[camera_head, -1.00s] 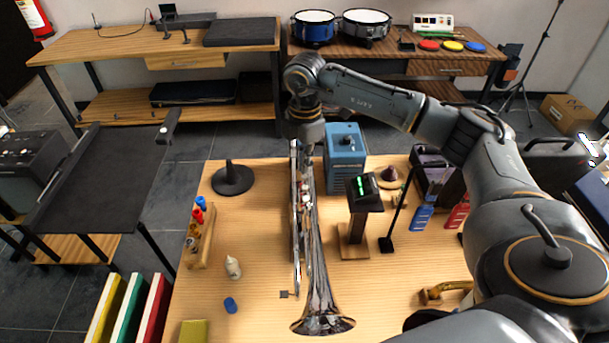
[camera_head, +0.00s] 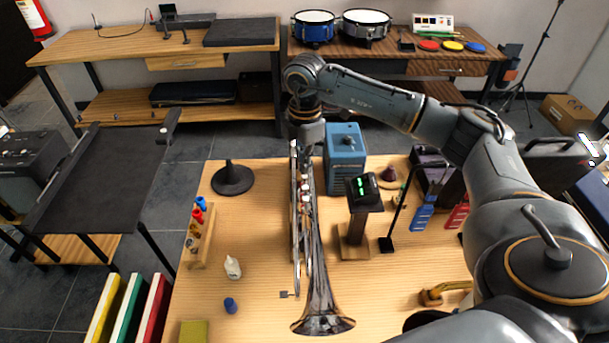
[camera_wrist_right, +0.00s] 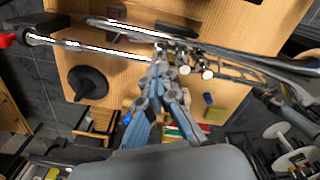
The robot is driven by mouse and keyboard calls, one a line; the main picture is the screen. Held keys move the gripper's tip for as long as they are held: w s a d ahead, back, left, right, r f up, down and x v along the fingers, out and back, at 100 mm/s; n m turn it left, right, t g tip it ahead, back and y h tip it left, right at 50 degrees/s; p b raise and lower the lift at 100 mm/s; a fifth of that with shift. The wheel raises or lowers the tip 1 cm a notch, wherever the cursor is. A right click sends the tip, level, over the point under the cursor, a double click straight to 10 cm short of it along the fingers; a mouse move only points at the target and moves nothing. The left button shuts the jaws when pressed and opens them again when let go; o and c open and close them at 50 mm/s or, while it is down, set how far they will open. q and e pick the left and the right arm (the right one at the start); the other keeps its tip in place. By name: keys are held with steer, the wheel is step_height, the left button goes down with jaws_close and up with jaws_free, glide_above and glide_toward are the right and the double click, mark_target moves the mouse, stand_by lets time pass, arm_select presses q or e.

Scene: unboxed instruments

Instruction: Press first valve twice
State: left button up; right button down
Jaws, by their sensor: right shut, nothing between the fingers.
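A silver trumpet (camera_head: 316,275) is held lengthwise above the wooden table, its bell toward the near edge. Its valves (camera_head: 304,188) show partway along the far half. In the right wrist view the trumpet (camera_wrist_right: 110,48) crosses the picture, with pale round valve caps (camera_wrist_right: 208,73) right of the fingertips. My right gripper (camera_wrist_right: 163,66) is shut and empty, its tips close to the valve group. I cannot tell whether they touch a valve. In the head view my right gripper (camera_head: 307,146) is over the trumpet's far end, its fingertips mostly hidden. My left gripper is out of view.
A blue box (camera_head: 345,160) stands just right of the trumpet's far end. A small display on a wooden stand (camera_head: 354,235) is close on the right. A black round stand (camera_head: 232,180), a bottle rack (camera_head: 203,238) and a white bottle (camera_head: 233,267) are on the left.

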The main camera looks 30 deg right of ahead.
mark_target(305, 176)
steer(key=shift+f, duration=0.15)
steer(key=shift+f+b, duration=1)
steer(key=shift+f, duration=0.45)
steer(key=shift+r+p, duration=2.5)
steer(key=shift+r, duration=1.1)
